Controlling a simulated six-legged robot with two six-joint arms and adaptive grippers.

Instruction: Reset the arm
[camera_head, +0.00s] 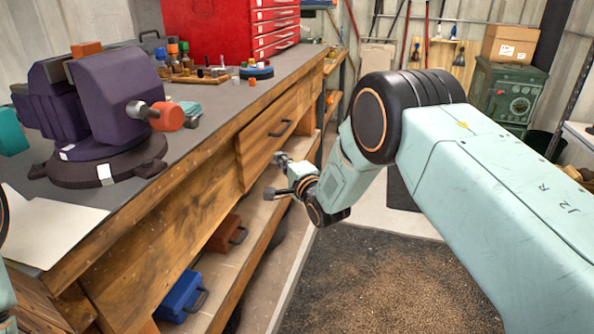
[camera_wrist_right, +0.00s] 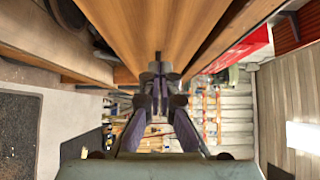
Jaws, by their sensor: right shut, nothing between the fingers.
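My right arm reaches in from the right in the head view, bent at a black elbow joint. My right gripper (camera_head: 280,177) is in front of the workbench's drawer side, near the bench handle. In the right wrist view the right gripper (camera_wrist_right: 158,75) points along the wooden bench front, with its fingertips together and nothing between them. I cannot tell from the pictures how close the fingers are to the wood. My left gripper is not in view; only slivers of my left arm show at the left edge of the head view.
The wooden workbench (camera_head: 110,240) runs along the left, with a purple vise (camera_head: 105,100), several small bottles and a red tool chest (camera_head: 225,30) on top. A blue case (camera_head: 181,297) and a brown case (camera_head: 226,233) lie on its lower shelf. The dark floor mat (camera_head: 370,285) is clear.

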